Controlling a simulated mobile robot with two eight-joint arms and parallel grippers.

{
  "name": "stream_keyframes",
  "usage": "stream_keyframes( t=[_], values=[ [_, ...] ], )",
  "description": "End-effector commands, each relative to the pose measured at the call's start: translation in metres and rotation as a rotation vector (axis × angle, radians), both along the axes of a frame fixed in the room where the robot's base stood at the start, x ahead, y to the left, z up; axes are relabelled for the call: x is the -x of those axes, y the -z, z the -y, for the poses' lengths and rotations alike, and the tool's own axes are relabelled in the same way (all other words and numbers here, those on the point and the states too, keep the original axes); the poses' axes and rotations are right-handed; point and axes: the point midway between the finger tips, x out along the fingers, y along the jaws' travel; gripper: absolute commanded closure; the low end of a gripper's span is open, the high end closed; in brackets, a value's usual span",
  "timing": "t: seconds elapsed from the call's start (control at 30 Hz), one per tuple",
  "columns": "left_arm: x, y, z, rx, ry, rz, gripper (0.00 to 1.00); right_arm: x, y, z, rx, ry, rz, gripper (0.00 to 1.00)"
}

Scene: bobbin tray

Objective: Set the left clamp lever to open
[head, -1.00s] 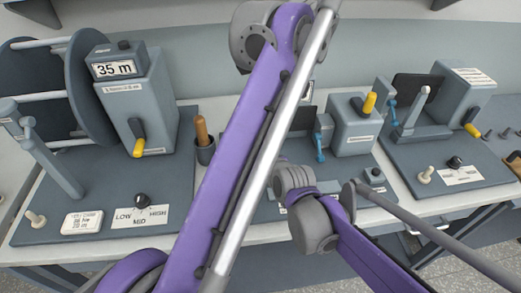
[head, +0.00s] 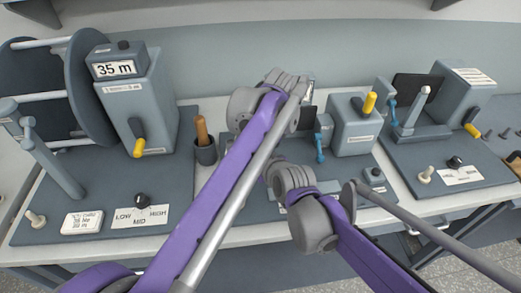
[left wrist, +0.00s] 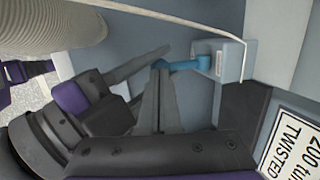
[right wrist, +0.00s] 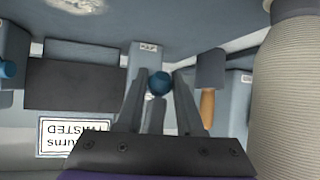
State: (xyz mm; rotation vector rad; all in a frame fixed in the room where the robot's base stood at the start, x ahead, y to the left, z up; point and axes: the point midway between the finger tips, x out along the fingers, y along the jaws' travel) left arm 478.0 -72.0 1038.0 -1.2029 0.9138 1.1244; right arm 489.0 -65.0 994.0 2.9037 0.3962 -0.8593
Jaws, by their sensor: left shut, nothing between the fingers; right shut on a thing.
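In the right wrist view a round blue lever knob (right wrist: 158,82) sits between the fingers of my right gripper (right wrist: 159,100), which is shut on it. In the left wrist view a blue lever (left wrist: 185,66) joins a labelled grey block (left wrist: 225,62); I cannot tell which clamp this is. My left gripper (left wrist: 160,72) is shut and empty, its tips close to that lever; contact is unclear. In the head view one blue lever (head: 319,148) hangs beside a grey block. Both grippers are hidden there by my arms.
A sign reading "TWISTED" (right wrist: 75,137) and a dark panel (right wrist: 85,85) are near the held knob. A wooden-handled tool (head: 201,130) stands in a grey cup. A winder marked 35 m (head: 115,69) is at left; another station (head: 465,95) is at right.

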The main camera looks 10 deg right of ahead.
Motion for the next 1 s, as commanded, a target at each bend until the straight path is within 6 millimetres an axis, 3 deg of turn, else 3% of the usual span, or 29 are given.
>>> stream_keyframes(
  t=[0.77, 0.8, 0.93, 1.0],
  values=[
    [-0.001, 0.015, -0.002, -0.001, -0.002, 0.062, 1.0, -0.001, -0.002, 0.0, -0.001, 0.001, 0.005, 1.0],
    [-0.001, 0.015, -0.002, -0.001, -0.002, 0.062, 1.0, -0.001, -0.002, 0.0, -0.001, 0.001, 0.005, 0.58],
    [-0.002, 0.015, -0.002, 0.0, -0.003, 0.062, 1.0, -0.001, -0.002, 0.0, 0.0, 0.0, 0.005, 0.35],
    [-0.002, 0.015, -0.002, 0.0, -0.003, 0.062, 1.0, -0.001, -0.003, 0.0, 0.0, 0.0, 0.005, 0.34]
  ],
)
